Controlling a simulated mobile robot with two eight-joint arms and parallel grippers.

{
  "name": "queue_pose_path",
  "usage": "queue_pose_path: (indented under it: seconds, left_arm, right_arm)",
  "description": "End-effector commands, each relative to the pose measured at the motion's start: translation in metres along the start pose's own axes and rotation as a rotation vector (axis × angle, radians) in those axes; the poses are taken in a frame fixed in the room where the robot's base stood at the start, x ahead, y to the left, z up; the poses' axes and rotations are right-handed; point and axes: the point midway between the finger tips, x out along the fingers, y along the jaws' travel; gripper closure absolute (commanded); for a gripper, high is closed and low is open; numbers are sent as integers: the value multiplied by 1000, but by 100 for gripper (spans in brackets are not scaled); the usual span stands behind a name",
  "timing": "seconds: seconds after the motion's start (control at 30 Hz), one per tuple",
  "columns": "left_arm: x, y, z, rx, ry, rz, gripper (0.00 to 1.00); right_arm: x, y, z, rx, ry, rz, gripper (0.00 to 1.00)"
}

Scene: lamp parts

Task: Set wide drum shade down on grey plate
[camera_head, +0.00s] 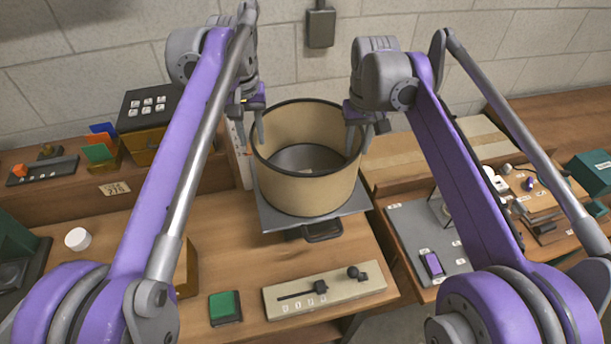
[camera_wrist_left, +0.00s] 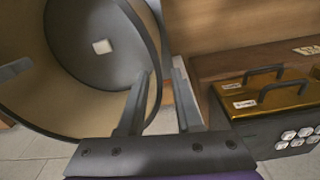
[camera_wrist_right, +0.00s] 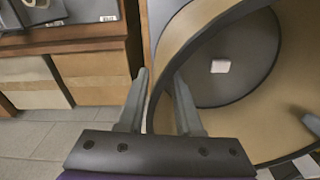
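The wide drum shade (camera_head: 306,192), tan with a dark rim, stands upright and appears to rest on the grey plate (camera_head: 352,207). Through its open top, grey surface and a small pale square show inside. My left gripper (camera_head: 252,125) is at the shade's left rim. In the left wrist view, its fingers (camera_wrist_left: 160,90) stand apart, one inside the shade wall and one outside. My right gripper (camera_head: 364,135) is at the right rim. In the right wrist view, its fingers (camera_wrist_right: 160,95) also straddle the wall with gaps. The contact under the shade is hidden.
A slider panel (camera_head: 323,291) and a green button block (camera_head: 225,307) are in front of the plate. A black-and-yellow button box (camera_head: 150,118) stands at the left. A grey board (camera_head: 425,238) lies at the right. The wall is behind.

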Motion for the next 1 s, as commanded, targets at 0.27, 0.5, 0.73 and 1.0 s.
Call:
queue_pose_path:
  seconds: [0.27,0.5,0.73,1.0]
  left_arm:
    - [-57,0,0,0,0,0,66]
    - [-80,0,0,0,0,0,66]
    - [-84,0,0,0,0,0,66]
    - [-84,0,0,0,0,0,66]
  right_arm:
    - [0,0,0,0,0,0,66]
    - [0,0,0,0,0,0,66]
    - [-12,0,0,0,0,0,66]
    - [-67,0,0,0,0,0,66]
